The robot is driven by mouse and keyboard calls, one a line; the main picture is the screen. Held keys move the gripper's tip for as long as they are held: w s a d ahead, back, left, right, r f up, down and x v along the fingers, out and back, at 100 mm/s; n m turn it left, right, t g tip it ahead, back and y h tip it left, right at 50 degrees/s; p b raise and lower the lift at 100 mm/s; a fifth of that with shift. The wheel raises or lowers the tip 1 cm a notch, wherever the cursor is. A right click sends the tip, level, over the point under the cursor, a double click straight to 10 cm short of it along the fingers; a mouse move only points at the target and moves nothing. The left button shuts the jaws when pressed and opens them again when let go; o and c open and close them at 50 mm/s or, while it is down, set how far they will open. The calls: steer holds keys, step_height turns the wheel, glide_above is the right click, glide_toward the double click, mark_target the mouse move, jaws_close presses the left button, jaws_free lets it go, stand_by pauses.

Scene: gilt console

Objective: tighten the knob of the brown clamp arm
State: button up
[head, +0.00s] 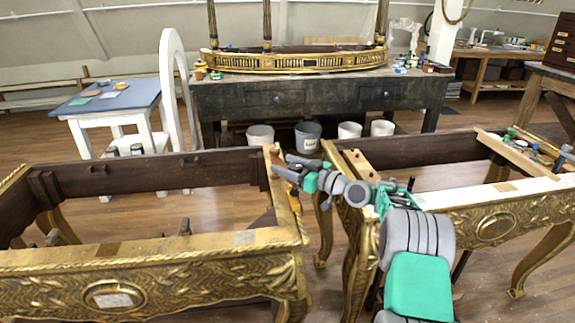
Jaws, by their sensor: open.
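My gripper (284,171) is at the middle of the head view, over the right end of the left gilt console frame. Its grey fingers point left; they are small in the picture. The jaws are open, with nothing clearly between them. A small orange-brown piece (276,156) stands just beyond the fingertips on the frame's end rail and looks like the brown clamp arm. Another orange-brown piece (294,199) shows just below the gripper. I cannot make out the knob, or whether the fingers touch the clamp; the gripper partly covers this spot.
The left gilt console frame (200,262) and a right one (480,222) stand side by side with a narrow gap. Small items lie on the right frame's far corner. A dark workbench (310,92) stands behind, with buckets (308,135) below. A blue-topped table (112,97) is at left.

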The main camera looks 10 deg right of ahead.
jaws_close()
stand_by(0.6)
